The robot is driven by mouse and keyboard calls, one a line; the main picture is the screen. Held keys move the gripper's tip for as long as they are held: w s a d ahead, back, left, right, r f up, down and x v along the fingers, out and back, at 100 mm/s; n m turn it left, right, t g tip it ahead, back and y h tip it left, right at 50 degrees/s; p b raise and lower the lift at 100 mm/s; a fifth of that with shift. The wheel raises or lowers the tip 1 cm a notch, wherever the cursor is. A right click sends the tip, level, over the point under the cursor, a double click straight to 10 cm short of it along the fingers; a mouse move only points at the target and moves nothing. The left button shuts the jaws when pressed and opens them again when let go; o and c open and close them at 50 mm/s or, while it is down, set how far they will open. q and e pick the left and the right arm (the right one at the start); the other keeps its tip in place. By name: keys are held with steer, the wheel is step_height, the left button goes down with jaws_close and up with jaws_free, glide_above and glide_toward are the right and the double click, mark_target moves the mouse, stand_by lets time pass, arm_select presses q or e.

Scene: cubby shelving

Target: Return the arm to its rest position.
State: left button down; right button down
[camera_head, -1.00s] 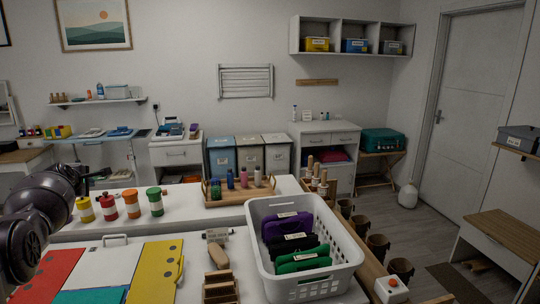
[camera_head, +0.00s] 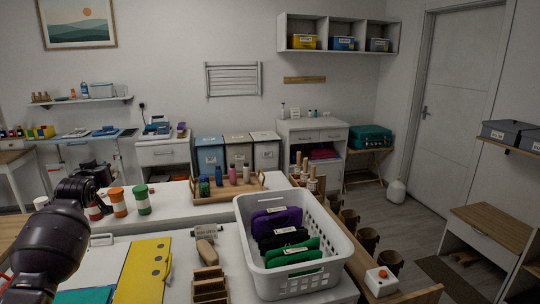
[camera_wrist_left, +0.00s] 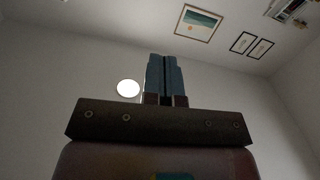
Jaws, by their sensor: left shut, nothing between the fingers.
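My left arm (camera_head: 50,245) comes in from the left in the head view, over the left end of the white table. Its dark links cover part of the row of bottles and the red folder's area; I cannot make out the fingertips there. In the left wrist view my left gripper (camera_wrist_left: 165,78) shows with its two blue-grey fingers together, shut and empty. My right gripper is not in view.
A white basket (camera_head: 305,278) with purple, black and green pouches stands at the table's right. A wooden tray (camera_head: 245,192) of bottles is behind. Floor at right is partly clear.

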arm_select(q)
steer(key=s+d+f+m+h+b, duration=0.1)
steer(key=s+d+f+m, duration=0.1)
steer(key=s+d+f, duration=0.6)
steer(key=s+d+f+m+h+b, duration=0.2)
steer(key=s+d+f+m, duration=0.15)
steer(key=s+f, duration=0.45)
steer(key=s+d+f+m+h+b, duration=0.1)
steer(key=s+d+f, duration=0.5)
steer(key=f, duration=0.5)
steer(key=s+d+f+n+g+b, duration=0.1)
steer(key=s+d+f+g, duration=0.2)
steer(key=s+f, duration=0.7)
steer(key=s+d+f+g+b, duration=0.2)
steer(key=s+f, duration=0.8)
steer(key=s, duration=0.6)
steer(key=shift+d+n+g, duration=0.35)
steer(key=shift+d+g, duration=0.05)
steer(key=shift+d, duration=0.15)
